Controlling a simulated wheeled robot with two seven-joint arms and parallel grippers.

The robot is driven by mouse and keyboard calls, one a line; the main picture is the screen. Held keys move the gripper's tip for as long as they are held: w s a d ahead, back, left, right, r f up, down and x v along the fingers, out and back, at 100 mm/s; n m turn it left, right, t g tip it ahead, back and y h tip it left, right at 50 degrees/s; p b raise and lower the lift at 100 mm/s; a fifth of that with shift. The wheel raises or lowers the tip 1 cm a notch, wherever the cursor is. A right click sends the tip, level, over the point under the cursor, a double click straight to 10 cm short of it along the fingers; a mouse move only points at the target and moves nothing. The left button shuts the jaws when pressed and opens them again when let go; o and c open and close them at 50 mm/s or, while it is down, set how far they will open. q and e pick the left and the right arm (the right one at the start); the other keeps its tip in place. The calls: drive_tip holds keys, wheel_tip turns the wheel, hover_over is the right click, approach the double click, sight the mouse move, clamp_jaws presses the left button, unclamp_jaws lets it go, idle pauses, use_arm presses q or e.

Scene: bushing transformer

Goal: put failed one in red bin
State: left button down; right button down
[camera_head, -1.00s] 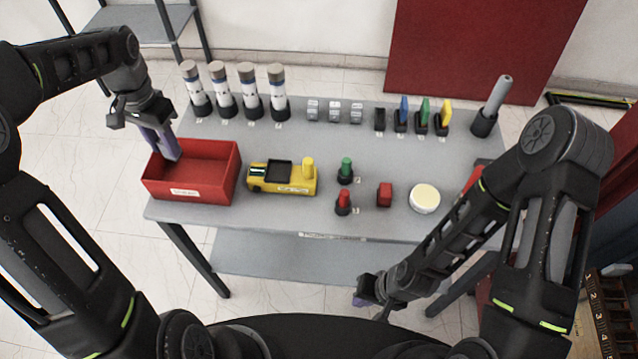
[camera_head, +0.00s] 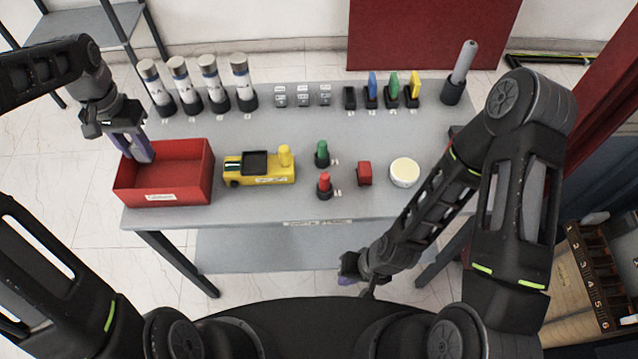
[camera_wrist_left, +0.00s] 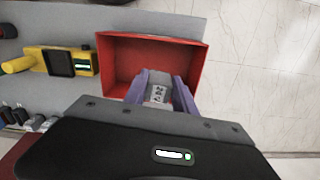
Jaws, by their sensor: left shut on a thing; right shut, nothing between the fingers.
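The red bin (camera_head: 165,199) stands at the left end of the grey table, open at the top. My left gripper (camera_head: 138,150) is over the bin's back left part, its purple fingers pointing down into it. In the left wrist view the fingers are shut on a small grey block with a printed face (camera_wrist_left: 157,95), held over the red bin (camera_wrist_left: 112,62); the head view hides this block. Three similar grey blocks (camera_head: 303,96) stand in a row at the back of the table. My right gripper (camera_head: 348,268) is shut and empty, in front of the table's front edge.
A yellow tester-like device (camera_head: 262,176) sits right of the bin. Several grey-topped cylinders (camera_head: 210,84) stand behind it. Green (camera_head: 321,153) and red (camera_head: 324,186) buttons, a red block (camera_head: 364,173) and a white round piece (camera_head: 404,172) lie to the right.

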sight(144, 160)
use_arm(q)
drive_tip(key=shift+f+b, duration=1.45)
drive_tip(key=shift+f, duration=0.95)
drive_tip(key=c, duration=0.9)
unclamp_jaws()
drive_tip(key=shift+c, duration=0.2)
drive_tip(key=shift+r, duration=0.15)
wheel_tip(144, 160, up, 8)
drive_tip(key=shift+f+b, duration=0.25)
drive_tip(key=shift+b, duration=0.2)
